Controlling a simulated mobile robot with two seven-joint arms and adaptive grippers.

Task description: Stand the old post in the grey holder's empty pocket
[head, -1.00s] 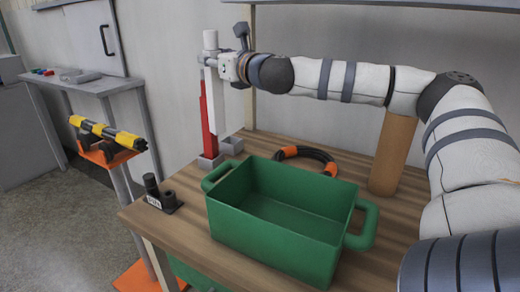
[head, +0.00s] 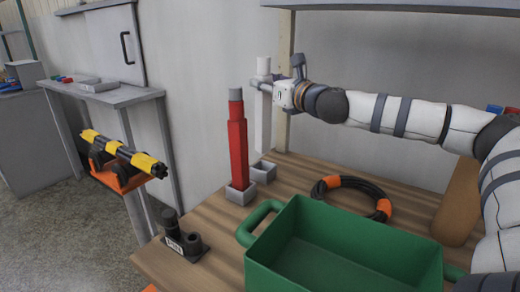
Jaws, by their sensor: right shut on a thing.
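A white post (head: 263,125) is held upright in my right gripper (head: 257,84), shut around its upper part. I take it to be the old post. Its lower end is close to the rear pocket of the grey holder (head: 263,172), and the pocket's dark opening shows just below it. A red post (head: 237,150) with a grey top stands in the holder's front pocket (head: 240,195), left of the white post. My left gripper is not in view.
A green crate (head: 345,250) stands on the wooden table in front. A black hose coil with orange bands (head: 352,193) lies behind it. A black block labelled PIN (head: 180,240) sits at the left edge. A yellow-banded black roll (head: 122,152) rests on an orange stand further left.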

